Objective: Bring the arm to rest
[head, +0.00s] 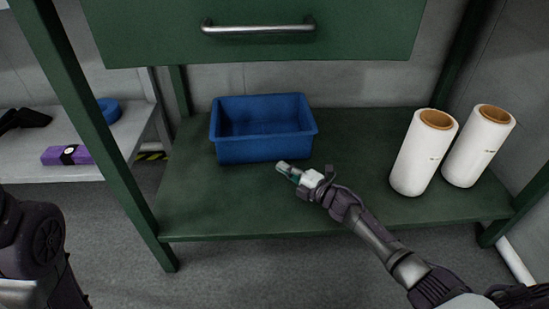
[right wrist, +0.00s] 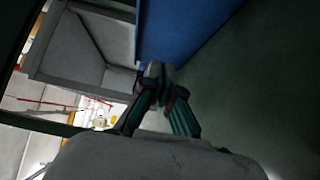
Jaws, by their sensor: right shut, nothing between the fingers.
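My right gripper (head: 283,168) is over the green lower shelf in the head view, just in front of the blue bin (head: 265,149). Its fingers are closed together with nothing between them. In the right wrist view the closed fingertips (right wrist: 155,72) are close to the blue bin's wall (right wrist: 185,25); I cannot tell if they touch it. The bin stands upright, and the part of its inside that I see looks empty. My right arm reaches in from the lower right. At the lower left of the head view a dark part of my body shows, but no left fingers.
Two white rolls (head: 422,155) (head: 478,147) stand on the right of the green shelf (head: 340,215). A drawer with a metal handle (head: 258,28) hangs above. A green post (head: 95,130) is at left. Beyond it, a grey shelf holds a purple box (head: 66,155) and a blue ring (head: 108,110).

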